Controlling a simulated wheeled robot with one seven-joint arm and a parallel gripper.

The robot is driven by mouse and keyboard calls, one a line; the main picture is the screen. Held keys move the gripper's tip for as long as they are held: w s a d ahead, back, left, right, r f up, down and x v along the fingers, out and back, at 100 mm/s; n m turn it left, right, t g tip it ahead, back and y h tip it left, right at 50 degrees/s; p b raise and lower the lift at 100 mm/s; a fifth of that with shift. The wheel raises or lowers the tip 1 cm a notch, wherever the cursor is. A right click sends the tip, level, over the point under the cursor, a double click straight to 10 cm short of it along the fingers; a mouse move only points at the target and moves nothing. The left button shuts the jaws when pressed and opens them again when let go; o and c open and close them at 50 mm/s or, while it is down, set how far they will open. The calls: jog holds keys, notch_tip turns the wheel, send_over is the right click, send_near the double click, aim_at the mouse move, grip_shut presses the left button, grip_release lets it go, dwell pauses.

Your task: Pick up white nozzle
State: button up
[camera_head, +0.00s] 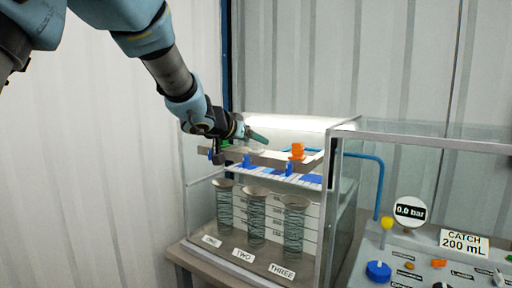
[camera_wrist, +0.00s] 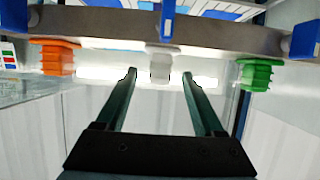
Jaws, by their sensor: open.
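The white nozzle (camera_wrist: 160,66) is a small pale piece on the side of the grey rail (camera_wrist: 110,22), in the middle of the wrist view. My gripper (camera_wrist: 159,76) is open, with its two green fingertips to the left and right of the white nozzle and a gap on each side. I cannot tell how deep the nozzle sits between the fingers. In the head view my gripper (camera_head: 258,138) is above the rail (camera_head: 262,157) at the top of the clear cabinet, and the white nozzle cannot be made out there.
An orange nozzle (camera_wrist: 55,58) is on the rail to the left in the wrist view, and a green nozzle (camera_wrist: 258,74) is to the right. Blue blocks (camera_wrist: 167,20) stand along the rail. Three cylinders (camera_head: 256,220) are below, and a control panel (camera_head: 425,270) is at right.

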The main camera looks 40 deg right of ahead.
jog(key=shift+x, duration=1.15)
jog(key=shift+c, duration=0.3)
grip_shut()
